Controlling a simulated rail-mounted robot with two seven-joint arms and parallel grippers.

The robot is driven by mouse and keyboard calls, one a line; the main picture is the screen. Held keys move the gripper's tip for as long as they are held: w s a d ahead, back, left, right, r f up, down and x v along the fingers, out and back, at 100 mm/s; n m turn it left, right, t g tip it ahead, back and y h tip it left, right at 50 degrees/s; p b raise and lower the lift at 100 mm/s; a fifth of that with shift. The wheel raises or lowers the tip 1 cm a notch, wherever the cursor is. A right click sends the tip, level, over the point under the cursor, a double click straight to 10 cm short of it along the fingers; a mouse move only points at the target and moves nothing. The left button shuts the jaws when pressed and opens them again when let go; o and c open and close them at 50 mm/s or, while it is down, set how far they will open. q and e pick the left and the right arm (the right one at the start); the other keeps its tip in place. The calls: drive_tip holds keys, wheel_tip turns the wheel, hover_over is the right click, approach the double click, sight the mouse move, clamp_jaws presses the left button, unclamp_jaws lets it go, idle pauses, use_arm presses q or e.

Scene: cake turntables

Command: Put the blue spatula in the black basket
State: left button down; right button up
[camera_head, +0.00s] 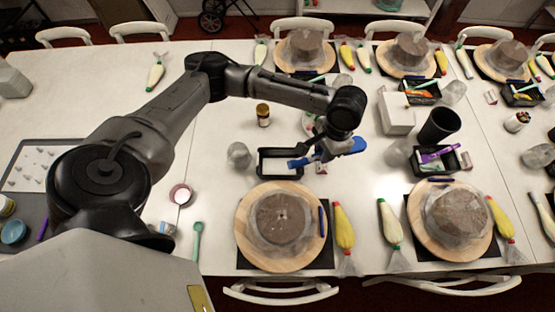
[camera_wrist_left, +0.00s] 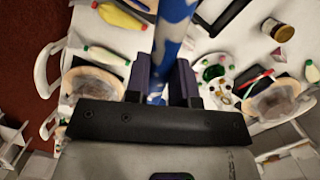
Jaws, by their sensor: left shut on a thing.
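The blue spatula (camera_head: 354,147) is in my left gripper (camera_head: 322,152) in the head view, with blue showing on both sides of the jaws. In the left wrist view the spatula (camera_wrist_left: 172,35) is blue with white patches and runs up between the two dark fingers of my left gripper (camera_wrist_left: 160,85), which is shut on it. The black basket (camera_head: 262,173) is a small rectangular tray on the white table. The spatula's left end appears over the basket's right part; its height above it is unclear. My right gripper is not in view.
A round wooden turntable (camera_head: 246,238) with a wrapped brown cake stands just in front of the basket. A clear crumpled bag (camera_head: 238,155) is left of it and a brown jar (camera_head: 263,115) behind it. A white box (camera_head: 396,115) and black cup (camera_head: 438,126) stand right.

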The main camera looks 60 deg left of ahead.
use_arm(q)
drive_tip(key=s+a+f+m+g+y+b, duration=0.15)
drive_tip(key=a+f+b, duration=0.45)
drive_tip(key=a+f, duration=0.7)
drive_tip(key=s+a+f+m+g+b, duration=0.1)
drive_tip(key=s+a+f+b, duration=0.4)
drive_tip(key=f, duration=1.3)
drive_tip(key=shift+n, duration=0.25)
drive_tip(key=shift+w+a+f+b, duration=0.3)
drive_tip(key=shift+a+f+b, duration=0.2)
drive_tip(key=shift+f+b, duration=1.4)
drive_tip(key=shift+w+a+f+b, duration=0.3)
drive_tip(key=shift+a+f+b, duration=0.25)
drive_tip(key=shift+f+b, duration=1.35)
drive_tip(key=shift+w+a+f+b, duration=0.3)
drive_tip(key=shift+a+f+b, duration=0.2)
drive_tip(key=shift+f+b, duration=1.35)
drive_tip(key=c, duration=0.9)
unclamp_jaws()
drive_tip(key=p+v, duration=0.2)
drive_tip(key=v, duration=1.1)
drive_tip(key=shift+a+r, duration=0.1)
drive_tip(key=shift+r, duration=0.3)
